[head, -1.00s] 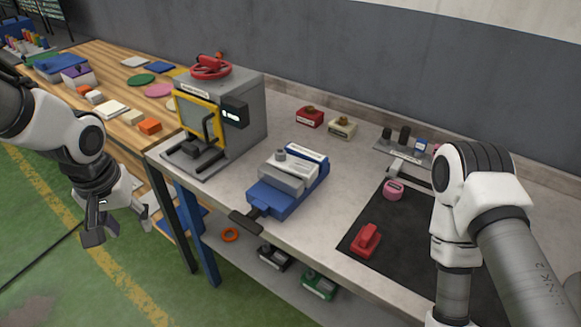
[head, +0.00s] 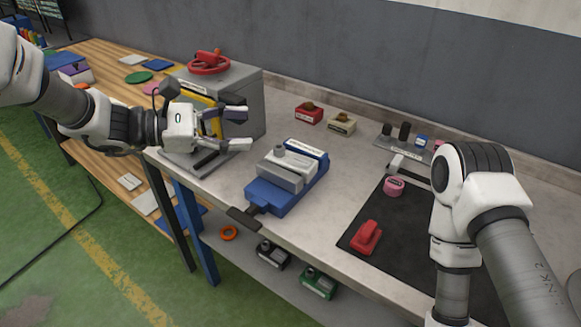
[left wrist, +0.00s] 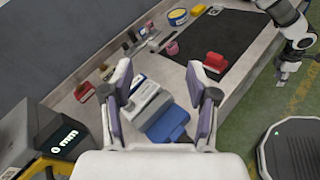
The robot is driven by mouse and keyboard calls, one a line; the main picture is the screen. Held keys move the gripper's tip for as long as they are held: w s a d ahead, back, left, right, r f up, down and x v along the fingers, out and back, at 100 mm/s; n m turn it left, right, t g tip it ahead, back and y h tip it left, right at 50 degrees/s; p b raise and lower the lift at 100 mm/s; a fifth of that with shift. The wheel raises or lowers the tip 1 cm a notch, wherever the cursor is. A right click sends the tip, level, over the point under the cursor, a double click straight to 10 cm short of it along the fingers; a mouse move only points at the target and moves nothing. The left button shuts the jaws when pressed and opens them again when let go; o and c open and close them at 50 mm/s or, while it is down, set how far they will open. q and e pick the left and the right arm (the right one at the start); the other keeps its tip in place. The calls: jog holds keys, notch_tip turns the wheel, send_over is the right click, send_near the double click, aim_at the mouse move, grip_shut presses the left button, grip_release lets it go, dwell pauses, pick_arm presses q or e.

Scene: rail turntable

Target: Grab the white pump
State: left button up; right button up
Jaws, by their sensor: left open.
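The white pump seems to be the cream-white box with a brown knob (head: 341,125), standing at the back of the grey bench next to a similar red box (head: 309,116). In the left wrist view the cream-white box (left wrist: 107,72) is small, beyond the red box (left wrist: 84,91). My left gripper (head: 238,128) is open and empty, in front of the grey machine and left of the white box, apart from it. Its fingers (left wrist: 160,100) frame the blue vise in the left wrist view. My right arm's end (left wrist: 285,72) is small there; its jaw state is unclear.
The blue and grey vise (head: 285,180) stands on the bench between my left gripper and the bench's right part. The grey machine (head: 250,105) with a red handwheel is close behind the gripper. A black mat (head: 385,215) holds red and pink items.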

pick_arm(q)
jog(key=w+a+f+n+t+b, duration=0.1)
jog(key=w+f+n+t, duration=0.15)
jog(key=w, duration=0.25)
jog(key=w+a+f+n+t, duration=0.2)
jog(key=w+n+t, duration=0.2)
notch_tip(320, 180, down, 6)
jog(key=w+n+t, duration=0.1)
jog(key=w+n, duration=0.1)
jog(key=y, duration=0.1)
send_near(274, 151)
jog(key=shift+a+r+n+g+b, duration=0.25)
jog(key=shift+a+b, duration=0.2)
jog(key=shift+a, duration=0.15)
jog(key=shift+d+f, duration=0.2)
jog(key=shift+d, duration=0.15)
jog(key=p+x, duration=0.3)
jog(key=x, duration=0.7)
jog(key=shift+w+d+p, duration=0.1)
jog(key=shift+d+p, duration=0.2)
jog(key=shift+d, duration=0.15)
jog(key=shift+w+d, duration=0.1)
jog(key=shift+d, duration=0.1)
jog(key=shift+a, duration=0.1)
jog(key=c, duration=0.8)
grip_shut()
